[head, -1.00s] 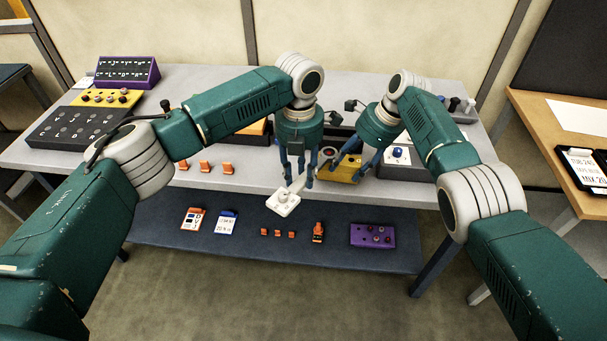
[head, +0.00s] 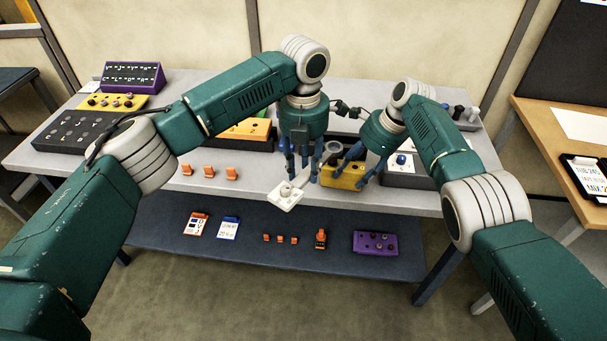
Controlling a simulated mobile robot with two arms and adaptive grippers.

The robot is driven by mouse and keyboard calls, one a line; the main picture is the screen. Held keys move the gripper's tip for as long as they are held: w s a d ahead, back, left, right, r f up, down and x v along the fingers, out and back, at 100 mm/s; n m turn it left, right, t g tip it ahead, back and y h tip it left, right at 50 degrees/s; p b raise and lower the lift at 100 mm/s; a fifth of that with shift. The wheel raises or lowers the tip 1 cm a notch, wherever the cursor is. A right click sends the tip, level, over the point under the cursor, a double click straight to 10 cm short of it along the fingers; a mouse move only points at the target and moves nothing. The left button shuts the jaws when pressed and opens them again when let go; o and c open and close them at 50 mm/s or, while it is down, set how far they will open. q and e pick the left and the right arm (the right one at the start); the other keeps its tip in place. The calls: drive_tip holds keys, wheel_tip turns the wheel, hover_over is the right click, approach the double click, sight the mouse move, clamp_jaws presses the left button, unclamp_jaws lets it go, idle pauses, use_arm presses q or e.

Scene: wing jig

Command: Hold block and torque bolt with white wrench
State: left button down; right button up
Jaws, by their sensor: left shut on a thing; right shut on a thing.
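My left gripper (head: 303,177) is shut on the handle of the white wrench (head: 287,196). The wrench's wide, squarish head points toward the near left, around the table's front edge. My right gripper (head: 350,179) is shut on the yellow block (head: 343,177), with fingers at its sides. The block is just right of the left gripper, and a grey round part shows at its top. The bolt cannot be made out. The fingers hide parts of the wrench handle and the block.
The grey table (head: 165,180) has several small orange pieces on its left front. A grey box with a blue button (head: 402,160) stands right of the block. Black, yellow and purple panels stand at the left. The lower shelf (head: 270,255) holds cards, orange parts and a purple box (head: 374,242).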

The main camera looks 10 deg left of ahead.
use_arm(q)
drive_tip(key=shift+r, duration=1.3)
drive_tip(key=s+d+f+n, duration=0.1)
drive_tip(key=d+f+n, duration=0.2)
drive_tip(key=f, duration=0.2)
drive_tip(key=shift+s+f, duration=0.15)
drive_tip(key=shift+f, duration=0.1)
drive_tip(key=shift+f, duration=0.15)
drive_tip(key=shift+f, duration=0.6)
drive_tip(key=shift+w+a+m, duration=0.25)
drive_tip(key=shift+a+m, duration=0.3)
drive_tip(key=shift+a, duration=0.05)
drive_tip(key=shift+w+a+m, duration=0.2)
drive_tip(key=shift+a+m, duration=0.35)
